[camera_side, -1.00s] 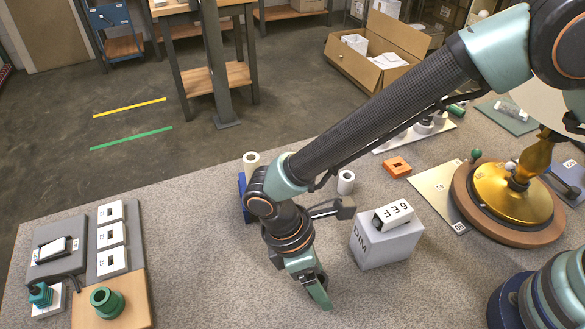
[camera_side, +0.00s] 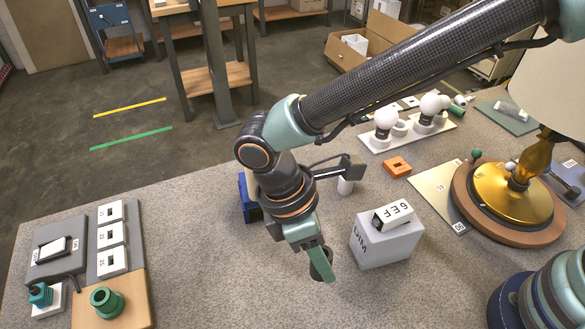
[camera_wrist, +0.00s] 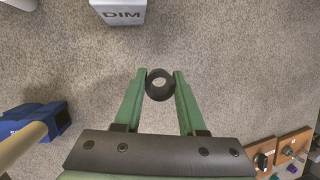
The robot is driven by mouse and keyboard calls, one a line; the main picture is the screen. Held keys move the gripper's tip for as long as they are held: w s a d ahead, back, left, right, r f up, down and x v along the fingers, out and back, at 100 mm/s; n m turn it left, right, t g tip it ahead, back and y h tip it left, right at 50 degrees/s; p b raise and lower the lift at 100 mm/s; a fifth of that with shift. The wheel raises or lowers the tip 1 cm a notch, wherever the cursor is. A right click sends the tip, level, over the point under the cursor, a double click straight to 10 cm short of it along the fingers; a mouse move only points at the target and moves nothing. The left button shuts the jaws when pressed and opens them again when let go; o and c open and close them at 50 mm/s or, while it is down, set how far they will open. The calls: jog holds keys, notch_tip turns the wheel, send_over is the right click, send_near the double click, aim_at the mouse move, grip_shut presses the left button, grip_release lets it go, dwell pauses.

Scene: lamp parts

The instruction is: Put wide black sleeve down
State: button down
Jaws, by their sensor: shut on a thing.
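The wide black sleeve shows in the wrist view as a short dark ring (camera_wrist: 160,84) with a pale hole through it. It sits between the tips of my gripper's green fingers (camera_wrist: 160,88), which press on it from both sides. In the side view my gripper (camera_side: 324,268) points down, left of the grey DIM box. The sleeve (camera_side: 317,264) is partly hidden there behind the near finger. I cannot tell how far it is above the table.
A blue block (camera_side: 250,205) and a white cylinder (camera_side: 345,187) stand behind my gripper. A wooden board with a green part (camera_side: 107,302) lies at the left. The speckled table between is bare.

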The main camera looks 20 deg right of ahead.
notch_tip(320, 180, up, 11)
jog(key=w+d+r+m+g+y, duration=0.1)
jog(key=w+d+r+m, duration=0.2)
jog(key=w+d, duration=0.35)
jog(key=w+d+r+m+y, duration=0.1)
jog(key=w+d+r+m, duration=0.2)
jog(key=w+d, duration=0.3)
jog(key=w+d+r+m+y, duration=0.1)
jog(key=d+r+m, duration=0.15)
jog(key=d, duration=0.65)
jog(key=w+d+r+m, duration=0.2)
jog(key=d+m, duration=0.2)
jog(key=d, duration=0.5)
jog(key=s+a+f+n+h, duration=0.1)
jog(key=s+a+f+n, duration=0.15)
jog(key=a, duration=0.55)
jog(key=s+a+f+n, duration=0.15)
jog(key=a+n, duration=0.25)
jog(key=a, duration=0.5)
jog(key=s+a+f+n+h, duration=0.1)
jog(key=s+a+f+n, duration=0.1)
jog(key=s+a, duration=0.3)
jog(key=s+a+f+n+t+h, duration=0.1)
jog(key=s+a+f+n, duration=0.2)
jog(key=s+a, duration=0.3)
jog(key=shift+s+a+n, duration=0.25)
jog(key=shift+a+n, duration=0.25)
jog(key=shift+a, duration=0.75)
notch_tip(320, 180, down, 20)
jog(key=shift+r, duration=0.15)
